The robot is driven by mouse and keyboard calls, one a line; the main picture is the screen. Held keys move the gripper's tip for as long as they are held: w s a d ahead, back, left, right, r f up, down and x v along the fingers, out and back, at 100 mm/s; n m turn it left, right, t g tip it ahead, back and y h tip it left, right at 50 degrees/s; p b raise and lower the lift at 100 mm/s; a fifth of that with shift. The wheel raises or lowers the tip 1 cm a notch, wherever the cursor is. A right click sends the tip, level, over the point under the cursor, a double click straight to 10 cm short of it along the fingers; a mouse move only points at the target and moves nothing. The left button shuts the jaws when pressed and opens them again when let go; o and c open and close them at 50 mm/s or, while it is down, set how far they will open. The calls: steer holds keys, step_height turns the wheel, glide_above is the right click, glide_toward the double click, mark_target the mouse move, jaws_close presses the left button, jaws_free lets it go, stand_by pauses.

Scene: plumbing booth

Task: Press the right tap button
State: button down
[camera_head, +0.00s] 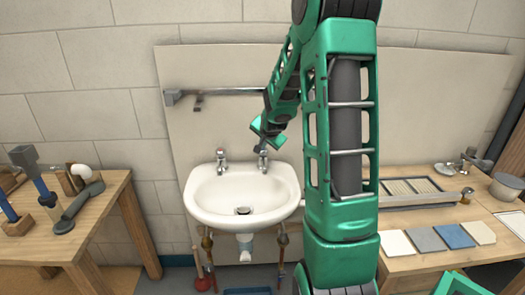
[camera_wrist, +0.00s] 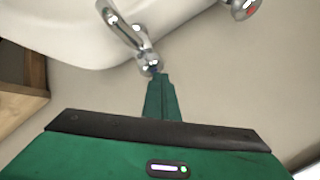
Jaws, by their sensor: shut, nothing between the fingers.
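The right tap (camera_head: 262,161) is a chrome tap on the back right of the white sink (camera_head: 201,190). In the wrist view the right tap (camera_wrist: 128,32) has its spout over the basin and its round chrome button end near my fingertips. My gripper (camera_wrist: 156,78) is shut and empty, its narrow green fingers meeting at the tip. The tip is at or very near the button end; I cannot tell whether it touches. In the head view my gripper is just above the right tap, partly hard to make out.
The left tap (camera_head: 221,160) stands on the sink's back left; in the wrist view a tap with a red mark (camera_wrist: 242,7) shows at the top. A metal rail (camera_head: 225,92) runs on the wall panel above. Wooden tables stand left (camera_head: 100,205) and right (camera_head: 400,264).

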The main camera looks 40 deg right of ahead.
mark_target(263, 150)
steer(key=shift+f, duration=0.5)
stand_by(0.4)
steer(key=shift+r, duration=1.15)
steer(key=shift+r, duration=0.1)
steer(key=shift+r, duration=2.4)
